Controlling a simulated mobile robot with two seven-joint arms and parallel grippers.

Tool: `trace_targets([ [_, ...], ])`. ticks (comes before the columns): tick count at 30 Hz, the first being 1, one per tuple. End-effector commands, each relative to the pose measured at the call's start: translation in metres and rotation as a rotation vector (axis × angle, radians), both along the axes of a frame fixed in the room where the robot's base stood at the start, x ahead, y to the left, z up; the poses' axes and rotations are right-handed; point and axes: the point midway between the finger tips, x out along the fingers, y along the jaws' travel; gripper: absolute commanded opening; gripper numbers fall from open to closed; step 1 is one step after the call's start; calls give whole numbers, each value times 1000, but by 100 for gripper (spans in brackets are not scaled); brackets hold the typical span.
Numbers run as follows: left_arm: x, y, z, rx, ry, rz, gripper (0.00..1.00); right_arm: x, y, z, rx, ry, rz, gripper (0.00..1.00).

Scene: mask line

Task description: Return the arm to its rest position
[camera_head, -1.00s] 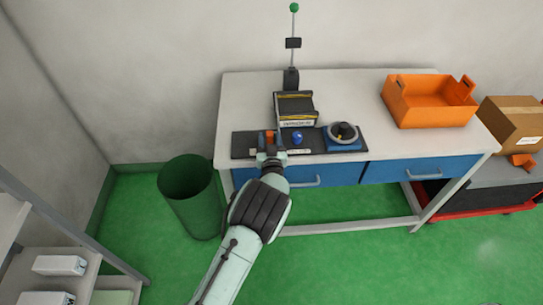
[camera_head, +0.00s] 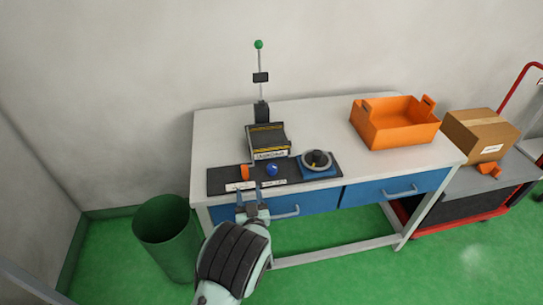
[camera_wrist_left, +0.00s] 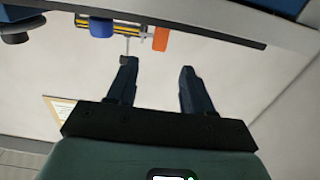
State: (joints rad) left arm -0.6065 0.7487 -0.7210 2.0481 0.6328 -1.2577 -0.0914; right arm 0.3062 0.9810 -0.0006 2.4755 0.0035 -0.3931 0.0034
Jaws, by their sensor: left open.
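My left gripper (camera_head: 253,200) is open and empty. In the head view it is just in front of the table's near edge, below the black panel (camera_head: 225,184). Its two dark fingers (camera_wrist_left: 158,85) stand apart in the left wrist view with nothing between them. My left arm comes in from the bottom of the head view. My right gripper is not in view.
The white table (camera_head: 330,115) holds an orange piece (camera_head: 245,171), a blue knob (camera_head: 271,169), a round dial (camera_head: 316,159), a signal pole (camera_head: 260,78) and an orange crate (camera_head: 395,135). A green bin (camera_head: 168,240) stands left. A cardboard box (camera_head: 480,130) sits right.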

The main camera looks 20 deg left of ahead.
Motion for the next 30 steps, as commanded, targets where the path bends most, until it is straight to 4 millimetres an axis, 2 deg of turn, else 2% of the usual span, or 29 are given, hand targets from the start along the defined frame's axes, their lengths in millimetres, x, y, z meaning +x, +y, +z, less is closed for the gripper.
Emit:
trace_targets([
  [5,-1,1,-6,-5,20,-2,51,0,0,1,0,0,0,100],
  [8,-9,4,-35,-35,113,-18,51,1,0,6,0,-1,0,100],
  [11,-31,5,-87,-101,288,-47,51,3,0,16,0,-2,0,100],
  [12,-45,4,-113,-140,378,-61,51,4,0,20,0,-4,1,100],
  [14,-72,-1,-151,-208,518,-84,51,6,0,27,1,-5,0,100],
  [15,-92,-5,-173,-257,607,-98,51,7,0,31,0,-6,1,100],
  [17,-126,-15,-204,-337,744,-123,51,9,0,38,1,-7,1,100],
  [18,-149,-23,-221,-393,831,-139,51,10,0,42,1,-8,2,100],
  [20,-188,-39,-241,-485,963,-167,51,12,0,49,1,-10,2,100],
  [21,-213,-51,-250,-547,1044,-186,51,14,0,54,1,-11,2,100],
  [24,-273,-83,-260,-702,1224,-239,51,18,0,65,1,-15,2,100],
  [27,-318,-112,-256,-830,1358,-294,51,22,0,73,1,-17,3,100],
  [30,-347,-132,-248,-917,1442,-337,51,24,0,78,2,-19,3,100],
])
